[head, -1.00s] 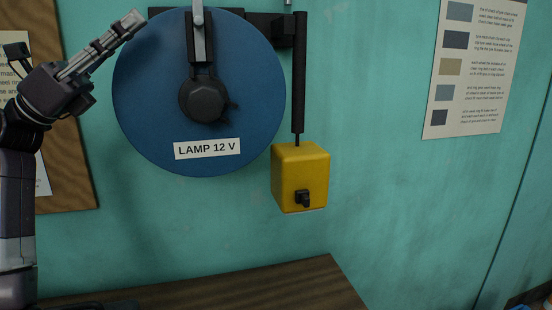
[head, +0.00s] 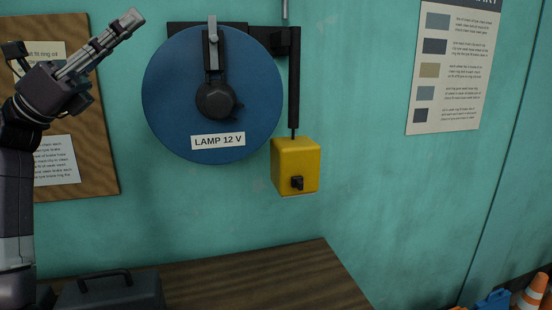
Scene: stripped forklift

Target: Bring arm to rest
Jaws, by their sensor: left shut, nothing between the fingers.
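My left arm rises along the left edge of the head view. Its gripper (head: 130,22) points up and to the right, with the fingers shut together and nothing between them. The gripper is in front of the board and just left of the blue disc (head: 180,95), apart from it in the picture. The disc carries the label "LAMP 12 V". My right gripper is out of view.
A yellow box (head: 297,163) hangs below a black bar right of the disc. A brown board (head: 95,140) with papers and a colour chart (head: 455,70) are on the teal wall. A wooden top (head: 265,280) bears a dark case (head: 110,292). A cone (head: 534,290) stands lower right.

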